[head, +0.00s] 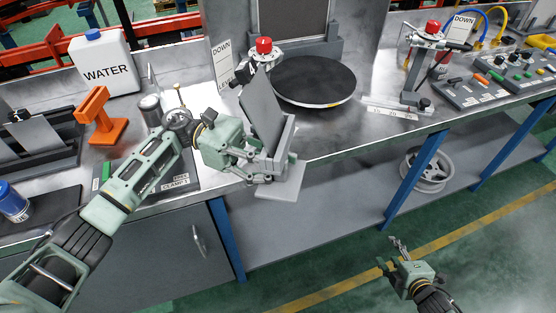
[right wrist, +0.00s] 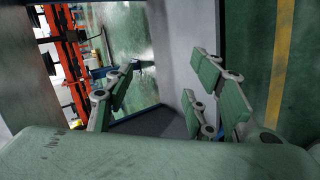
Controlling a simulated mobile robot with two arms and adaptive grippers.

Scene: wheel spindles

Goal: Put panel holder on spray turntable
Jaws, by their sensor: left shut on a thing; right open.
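The panel holder (head: 284,184) is a light grey stand with a flat base and a dark grey panel (head: 263,104) upright and tilted in it. My left gripper (head: 264,163) is shut on the holder and holds it in front of the table's front edge. The spray turntable (head: 313,82) is a round black disc at the back middle of the table, beyond and to the right of the holder. Its top is bare. My right gripper (head: 394,254) is open and empty, low over the floor at the lower right. Its open fingers also show in the right wrist view (right wrist: 165,105).
A red-topped spray stand (head: 264,47) is close left of the turntable. Another (head: 432,28) stands to the right. A white WATER canister (head: 106,68) and an orange stand (head: 100,115) are at left. A wheel (head: 427,170) rests on the lower shelf.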

